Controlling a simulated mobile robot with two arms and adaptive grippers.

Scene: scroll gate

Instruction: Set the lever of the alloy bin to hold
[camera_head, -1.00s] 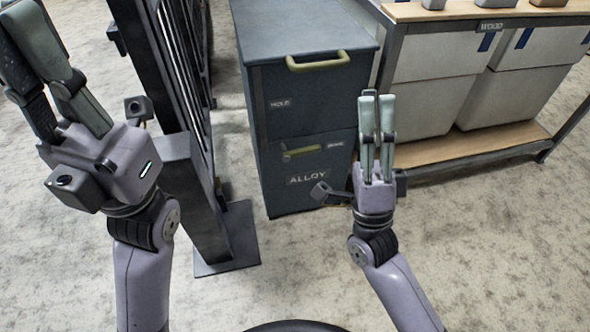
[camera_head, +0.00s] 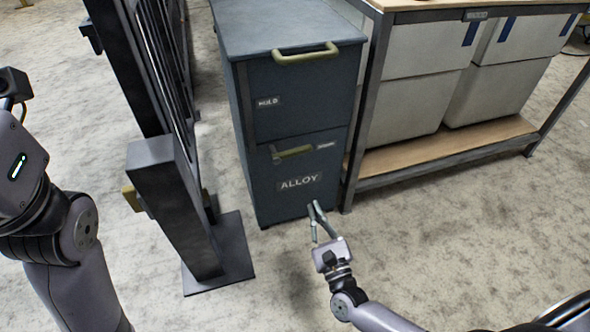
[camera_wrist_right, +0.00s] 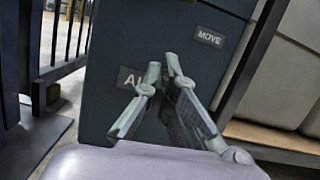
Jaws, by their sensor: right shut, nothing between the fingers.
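The alloy bin (camera_head: 262,185) is a tall dark blue-grey cabinet with an ALLOY label (camera_head: 299,183) low on its front. Its olive lever (camera_head: 292,152) lies nearly level and points right toward the MOVE label (camera_head: 325,146). The HOLD label (camera_head: 268,101) is higher, at the front's left. My right gripper (camera_head: 316,207) is shut and empty, below the lever and in front of the bin's lower front. In the right wrist view its fingertips (camera_wrist_right: 164,65) cover part of the ALLOY label; the lever is out of that view. My left gripper (camera_head: 20,165) shows only its body; its fingers are outside the picture.
A dark gate post with a foot plate (camera_head: 228,258) stands left of the bin. An olive handle (camera_head: 305,54) is at the bin's top front. A shelf rack (camera_head: 440,153) with pale bins stands close on the right. Floor in front is clear.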

